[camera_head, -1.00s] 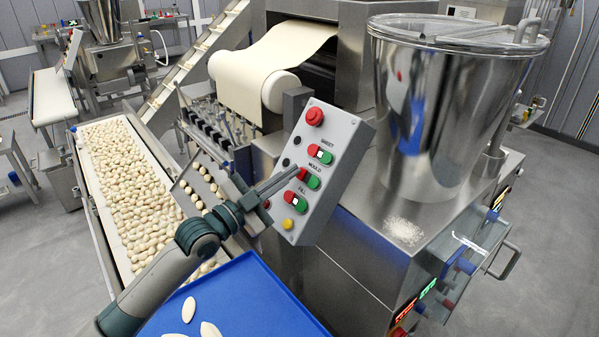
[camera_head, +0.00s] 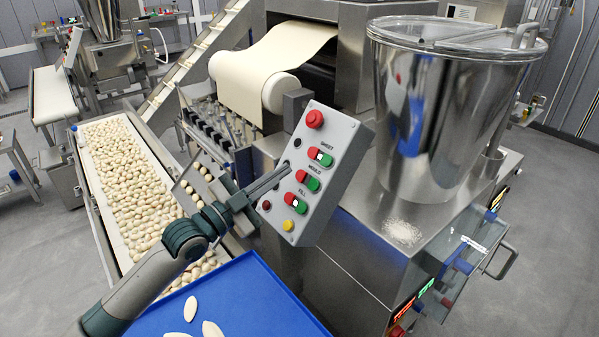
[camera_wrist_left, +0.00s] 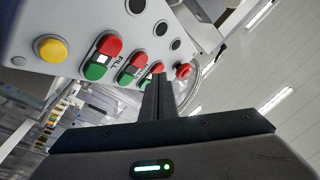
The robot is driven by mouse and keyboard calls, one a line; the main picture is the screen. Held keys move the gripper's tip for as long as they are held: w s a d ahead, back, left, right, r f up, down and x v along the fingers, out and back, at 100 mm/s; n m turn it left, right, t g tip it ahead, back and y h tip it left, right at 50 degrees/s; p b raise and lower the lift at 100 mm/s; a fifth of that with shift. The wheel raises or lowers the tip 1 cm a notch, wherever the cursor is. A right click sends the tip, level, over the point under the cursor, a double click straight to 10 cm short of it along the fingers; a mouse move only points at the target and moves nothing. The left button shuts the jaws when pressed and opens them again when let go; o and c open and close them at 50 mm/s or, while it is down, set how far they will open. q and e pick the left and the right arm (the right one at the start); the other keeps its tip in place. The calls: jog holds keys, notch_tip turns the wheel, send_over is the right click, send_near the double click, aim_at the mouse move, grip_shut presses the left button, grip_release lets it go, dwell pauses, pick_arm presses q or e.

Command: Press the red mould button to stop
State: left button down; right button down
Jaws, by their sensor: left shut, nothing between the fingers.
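The grey control panel (camera_head: 335,180) stands tilted at the middle, with red and green button pairs labelled sheet, mould and fill. The red mould button (camera_head: 302,176) is in the middle pair, beside the green mould button (camera_head: 313,185). The small window between them looks dark, while those of the sheet and fill pairs look white. My left gripper (camera_head: 288,168) is shut and empty. In the head view its tips appear just left of the red mould button, apart from it. In the wrist view the closed fingers (camera_wrist_left: 157,82) overlap the farther buttons. My right gripper is not in view.
A round red button (camera_head: 315,119) tops the panel and a yellow one (camera_head: 288,225) is near its bottom. A steel hopper (camera_head: 425,110) stands right. A conveyor of filled pasta (camera_head: 140,190) runs left. A blue tray (camera_head: 235,295) lies below my arm.

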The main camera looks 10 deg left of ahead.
pick_arm(q)
jog(key=shift+s+a+r+p, duration=0.65)
jog(key=shift+s+r, duration=0.2)
jog(key=shift+s, duration=0.15)
